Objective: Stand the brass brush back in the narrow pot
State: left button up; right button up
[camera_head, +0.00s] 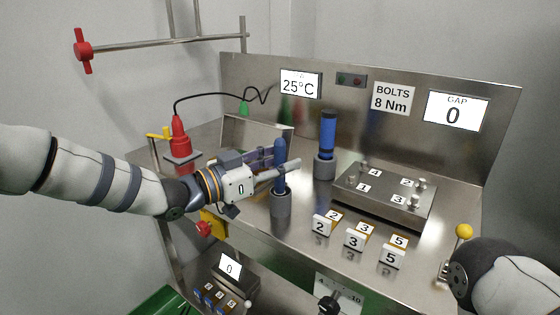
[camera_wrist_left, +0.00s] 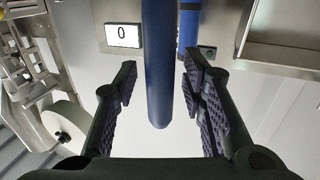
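A slim blue handle (camera_head: 280,152) stands upright in a narrow grey pot (camera_head: 281,206) on the steel bench; I take it for the brush, its lower end hidden in the pot. My left gripper (camera_head: 278,164) is at the handle. In the left wrist view the blue handle (camera_wrist_left: 158,70) lies between the fingers of my open left gripper (camera_wrist_left: 160,90), with a gap on each side. A thicker blue handle (camera_head: 327,132) with a dark band stands in a second grey pot (camera_head: 324,168) behind. My right gripper is not in view.
A steel block with numbered bolts (camera_head: 385,193) and several numbered blocks (camera_head: 355,240) are to the right. A red tool (camera_head: 180,140) with a black cable stands at the left. A steel tray (camera_head: 258,135) lies behind my left gripper.

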pick_arm(q)
jog(key=shift+s+a+r, duration=0.15)
jog(key=shift+a+r, duration=0.1)
jog(key=p+v, duration=0.1)
jog(key=v, duration=1)
jog(key=s+f+n+g+y, duration=0.2)
jog(key=s+f+n+y, duration=0.2)
jog(key=s+f, duration=0.75)
jog(key=s+f+n+g+y, duration=0.35)
jog(key=s+f, duration=0.25)
jog(key=f, duration=1)
jog(key=s+a+f+n+g+y, duration=0.1)
jog(key=s+a+f+g+y, duration=0.2)
jog(key=s, duration=0.6)
jog(key=s+a+f+n+g+y, duration=0.1)
jog(key=s+a+f+n+g, duration=0.3)
jog(key=s, duration=0.6)
jog(key=s+a+r+y+p, duration=0.1)
jog(key=s+a, duration=0.2)
jog(key=s, duration=0.2)
jog(key=s+a+r+m+y+p, duration=0.1)
jog(key=s+a+r+y, duration=0.1)
jog(key=s, duration=0.4)
jog(key=shift+s+a, duration=0.3)
jog(key=shift+a, duration=0.1)
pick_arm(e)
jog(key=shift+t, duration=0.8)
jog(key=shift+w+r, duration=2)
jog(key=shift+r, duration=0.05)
